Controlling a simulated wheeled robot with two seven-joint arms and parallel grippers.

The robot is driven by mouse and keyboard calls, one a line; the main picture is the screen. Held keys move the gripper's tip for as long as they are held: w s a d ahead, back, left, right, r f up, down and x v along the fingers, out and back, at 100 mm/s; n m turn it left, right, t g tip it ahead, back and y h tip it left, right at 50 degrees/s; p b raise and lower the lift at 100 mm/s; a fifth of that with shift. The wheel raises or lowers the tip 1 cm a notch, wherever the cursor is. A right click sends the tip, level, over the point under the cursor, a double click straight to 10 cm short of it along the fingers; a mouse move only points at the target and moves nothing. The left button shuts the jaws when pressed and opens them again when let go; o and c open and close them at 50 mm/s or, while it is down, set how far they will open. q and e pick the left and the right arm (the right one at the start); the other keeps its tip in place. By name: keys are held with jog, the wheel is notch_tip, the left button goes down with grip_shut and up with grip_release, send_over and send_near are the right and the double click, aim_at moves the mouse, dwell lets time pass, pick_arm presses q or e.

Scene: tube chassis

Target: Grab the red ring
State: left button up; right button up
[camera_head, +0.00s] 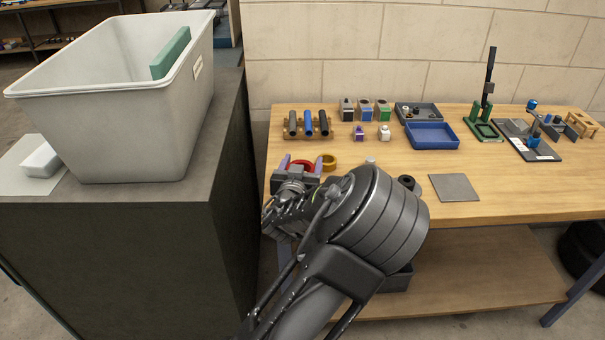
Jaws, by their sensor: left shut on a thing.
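The red ring (302,165) lies at the left front part of the wooden table, partly hidden by my left gripper. My left gripper (301,163) has its two purple-tipped fingers at the red ring, and it is shut on it. A yellow ring (329,161) sits right beside it, just to the right of the fingers. My left arm covers the table's front edge below the rings. My right gripper is not in view.
Three tubes lie on a wooden rack (307,137) behind the rings. Small boxes, a blue tray (432,135) and a green stand (482,126) are farther right. A grey plate (454,187) lies at the front. A large white bin (120,95) stands on the dark cabinet at left.

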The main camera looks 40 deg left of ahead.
aim_at(303, 161)
pick_arm(q)
notch_tip(303, 161, up, 6)
jog(key=shift+f+p, duration=0.25)
jog(key=shift+p, duration=0.15)
dwell(0.3)
